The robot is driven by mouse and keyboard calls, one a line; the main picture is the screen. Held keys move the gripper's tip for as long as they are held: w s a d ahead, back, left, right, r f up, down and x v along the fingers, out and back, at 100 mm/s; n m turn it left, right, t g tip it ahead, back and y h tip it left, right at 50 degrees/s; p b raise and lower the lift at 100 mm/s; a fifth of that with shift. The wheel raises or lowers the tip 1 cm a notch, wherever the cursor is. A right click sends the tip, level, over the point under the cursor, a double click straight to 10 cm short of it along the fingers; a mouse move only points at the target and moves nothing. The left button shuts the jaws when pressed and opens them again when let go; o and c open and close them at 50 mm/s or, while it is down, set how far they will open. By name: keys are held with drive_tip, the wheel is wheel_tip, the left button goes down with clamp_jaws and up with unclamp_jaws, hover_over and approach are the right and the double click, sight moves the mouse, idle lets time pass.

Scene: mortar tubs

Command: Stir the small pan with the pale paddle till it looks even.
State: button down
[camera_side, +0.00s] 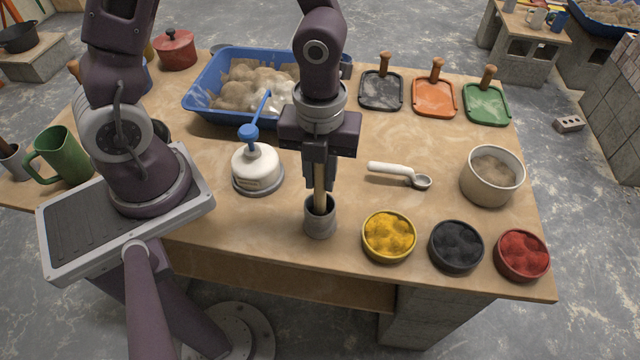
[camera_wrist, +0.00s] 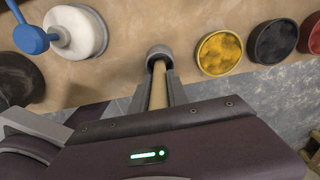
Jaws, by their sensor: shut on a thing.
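My gripper (camera_side: 320,183) is shut on the pale paddle (camera_side: 320,198), of which a straight, light wooden shaft shows. The paddle stands about upright, its lower end hidden inside a small grey cup (camera_side: 320,223) near the table's front edge. In the wrist view the pale paddle (camera_wrist: 158,86) runs between the fingers (camera_wrist: 158,94) into the grey cup (camera_wrist: 159,53). The small pan (camera_side: 477,189), a round beige-grey vessel, stands at the right of the table, apart from my gripper. It holds a brownish mix; how even it is I cannot tell.
Yellow (camera_side: 389,236), black (camera_side: 456,246) and red (camera_side: 522,254) powder bowls line the front right. A white scoop (camera_side: 398,172) lies between my gripper and the pan. A white pump jar (camera_side: 256,168) stands left, a blue tub (camera_side: 205,88) behind. Trowels (camera_side: 434,97) lie at the back right.

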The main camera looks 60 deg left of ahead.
wheel_tip(320, 180, up, 9)
drive_tip(key=shift+w, duration=0.1)
drive_tip(key=w+a+r+n, duration=0.25)
drive_tip(key=w+a, duration=0.25)
drive_tip(key=a, duration=0.3)
drive_tip(key=w+a+r+n, duration=0.1)
drive_tip(key=w+a+n, duration=0.3)
drive_tip(key=a, duration=0.5)
drive_tip(key=a+n, duration=0.3)
drive_tip(key=a, duration=1.2)
wheel_tip(320, 180, down, 11)
drive_tip(key=shift+w+a, duration=0.15)
drive_tip(key=shift+w, duration=0.05)
drive_tip(key=shift+f+m, duration=0.1)
drive_tip(key=shift+m, duration=0.15)
